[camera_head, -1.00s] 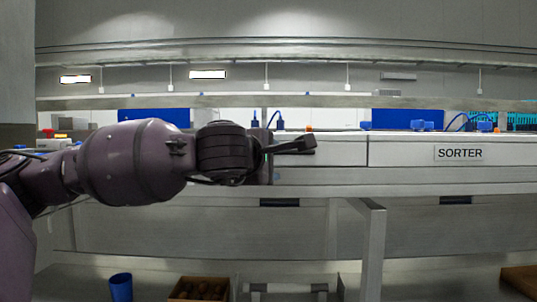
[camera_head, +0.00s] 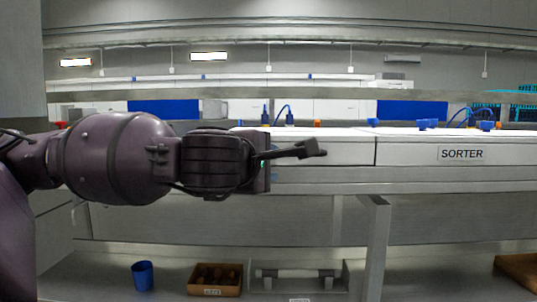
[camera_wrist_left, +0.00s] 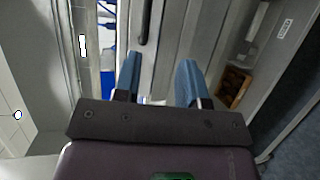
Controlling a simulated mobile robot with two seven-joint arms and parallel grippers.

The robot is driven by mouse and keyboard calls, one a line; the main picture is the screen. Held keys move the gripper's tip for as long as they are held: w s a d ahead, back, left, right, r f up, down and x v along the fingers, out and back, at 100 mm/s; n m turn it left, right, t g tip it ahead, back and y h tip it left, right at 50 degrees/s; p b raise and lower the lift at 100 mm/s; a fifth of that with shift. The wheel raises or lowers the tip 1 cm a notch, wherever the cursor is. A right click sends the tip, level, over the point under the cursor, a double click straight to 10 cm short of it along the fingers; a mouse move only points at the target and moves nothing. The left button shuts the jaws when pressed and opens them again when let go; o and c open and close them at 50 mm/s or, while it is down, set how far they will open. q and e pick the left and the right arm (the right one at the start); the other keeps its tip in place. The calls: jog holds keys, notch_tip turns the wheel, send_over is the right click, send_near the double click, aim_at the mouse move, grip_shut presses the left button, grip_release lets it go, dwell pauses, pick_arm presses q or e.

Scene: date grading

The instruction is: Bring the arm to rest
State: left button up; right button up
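My left arm comes in from the left in the head view and reaches across in front of the sorter. My left gripper (camera_head: 308,150) points to the right at about the height of the sorter's front panel. In the left wrist view its two blue-padded fingers (camera_wrist_left: 160,85) stand apart with nothing held between them. My right gripper is in neither view.
The white sorter (camera_head: 410,150) with its label runs across the middle. Below it, a blue cup (camera_head: 143,276) and a brown box of dark items (camera_head: 215,291) stand on a low surface. A grey upright post (camera_head: 376,245) stands right of them. Another brown box (camera_head: 520,270) is at lower right.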

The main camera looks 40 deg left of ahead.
pick_arm(q)
jog(key=shift+s+d+r, duration=0.15)
jog(key=shift+s+d, duration=0.05)
jog(key=shift+s, duration=0.45)
jog(key=shift+d, duration=0.1)
